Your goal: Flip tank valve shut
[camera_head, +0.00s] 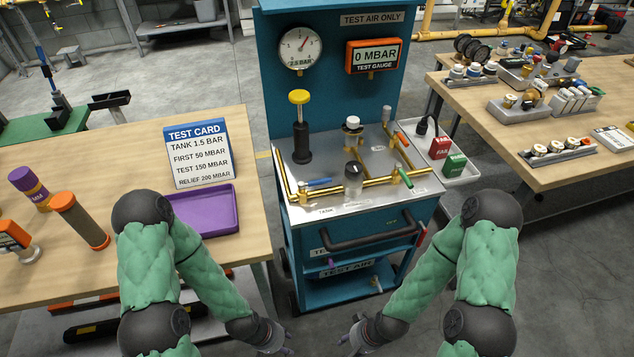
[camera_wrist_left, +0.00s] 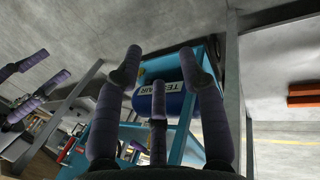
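The teal test cart (camera_head: 352,228) stands ahead, with yellow pipes and several small valve levers on its metal top. A blue lever (camera_head: 314,183) lies along the left pipe near a label reading TANK; I cannot tell for sure that it is the tank valve. A green lever (camera_head: 406,178) sits to the right. A blue TEST AIR tank (camera_wrist_left: 172,102) shows in the left wrist view. My left gripper (camera_wrist_left: 161,72) is open and empty, low before the cart. My right gripper (camera_head: 352,338) is low in front too; its fingers look spread and empty.
The gauge (camera_head: 300,48) reads near 1.5 bar and the display (camera_head: 374,56) reads 0 MBAR. A black handle bar (camera_head: 368,234) crosses the cart's front. A wooden table (camera_head: 120,160) stands left, with a purple tray (camera_head: 205,212); another table (camera_head: 560,175) stands right.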

